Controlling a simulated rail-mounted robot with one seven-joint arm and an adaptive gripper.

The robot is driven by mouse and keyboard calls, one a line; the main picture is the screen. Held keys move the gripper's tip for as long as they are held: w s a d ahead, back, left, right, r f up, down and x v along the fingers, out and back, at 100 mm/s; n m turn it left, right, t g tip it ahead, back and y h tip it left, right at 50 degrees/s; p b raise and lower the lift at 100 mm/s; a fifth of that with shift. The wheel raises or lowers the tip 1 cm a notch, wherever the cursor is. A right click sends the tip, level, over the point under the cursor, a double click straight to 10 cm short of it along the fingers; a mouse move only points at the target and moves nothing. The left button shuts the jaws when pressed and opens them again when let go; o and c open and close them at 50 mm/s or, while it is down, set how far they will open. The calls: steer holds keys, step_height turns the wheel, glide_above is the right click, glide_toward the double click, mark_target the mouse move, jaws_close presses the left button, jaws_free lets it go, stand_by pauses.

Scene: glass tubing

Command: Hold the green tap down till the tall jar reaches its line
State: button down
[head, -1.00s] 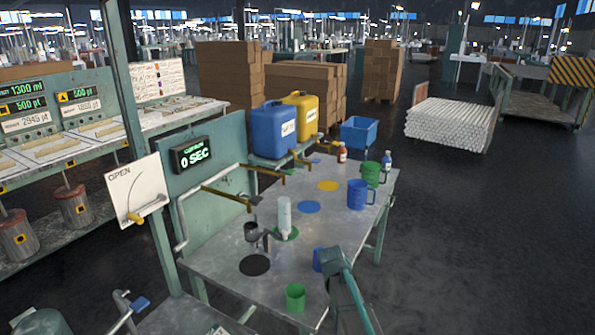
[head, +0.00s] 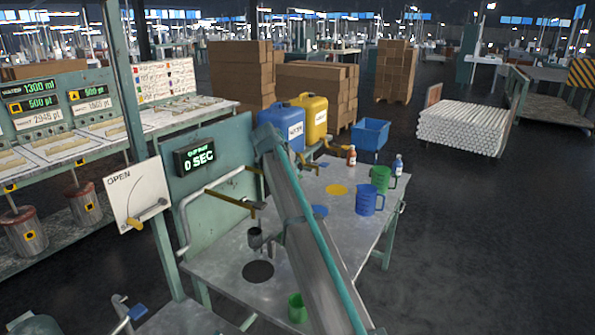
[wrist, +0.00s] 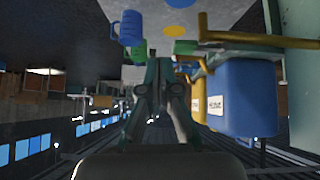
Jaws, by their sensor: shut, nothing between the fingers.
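My gripper (wrist: 161,66) shows in the wrist view, with its fingers together and nothing held. In the head view my raised arm covers the tall jar's place on the bench (head: 222,277), so the jar, its line and its level are hidden. The jar cannot be made out in the wrist view either. A brass tap pipe (head: 235,200) reaches out left of my arm in the head view. I cannot see my gripper touching any tap.
A display (head: 195,156) reads 0 SEC. A blue container (head: 281,122) and a yellow one (head: 315,117) stand behind the taps. A blue jug (head: 368,198), a green jug (head: 380,178) and a small green cup (head: 297,308) stand on the bench.

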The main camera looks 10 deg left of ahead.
steer(key=w+a+r, duration=0.1)
steer(key=a+r, duration=0.2)
steer(key=r, duration=0.4)
steer(key=shift+w+a+m+t, duration=0.2)
steer(key=shift+w+m+t, duration=0.1)
steer(key=shift+t, duration=0.1)
steer(key=p+x, duration=0.4)
steer(key=x, duration=0.5)
steer(key=shift+w+d, duration=0.2)
steer(key=shift+w, duration=0.05)
step_height(320, 180, down, 3)
steer(key=shift+f+p, duration=0.2)
steer(key=shift+p, duration=0.6)
steer(key=shift+w+f, duration=0.1)
steer(key=shift+f, duration=0.5)
